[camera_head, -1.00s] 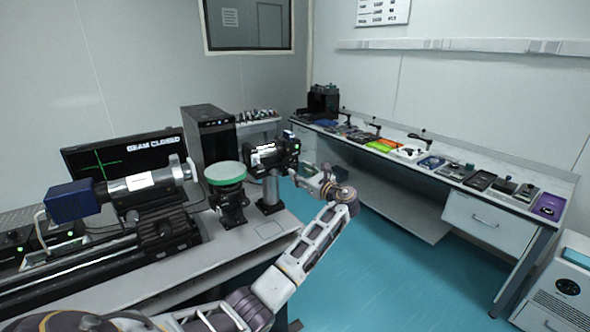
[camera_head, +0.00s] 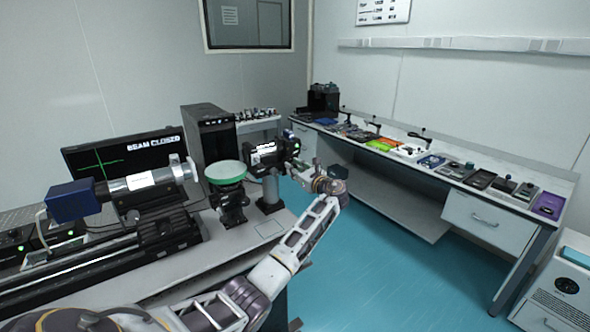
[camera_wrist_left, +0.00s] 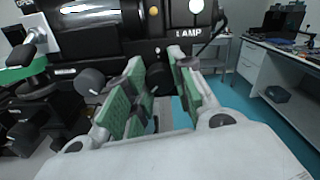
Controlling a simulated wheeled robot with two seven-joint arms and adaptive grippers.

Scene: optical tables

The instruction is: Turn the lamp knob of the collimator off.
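The collimator (camera_head: 265,156) is a black unit on a post at the right end of the optical table. In the left wrist view its black face carries a white LAMP label (camera_wrist_left: 188,32). A dark round knob (camera_wrist_left: 159,78) shows below the label, between the green-padded fingers of my left gripper (camera_wrist_left: 155,68). The fingers are apart, one on each side of the knob; I cannot tell whether they touch it. In the head view my left gripper (camera_head: 303,170) is at the right end of the collimator, largely hidden by its wrist. My right gripper is not in view.
Another dark knob (camera_wrist_left: 91,82) sits left of the fingers. A green-topped stand (camera_head: 226,171) is left of the collimator, with a monitor (camera_head: 125,152) and black tower (camera_head: 210,135) behind. A side bench (camera_head: 420,165) stands right, across open floor.

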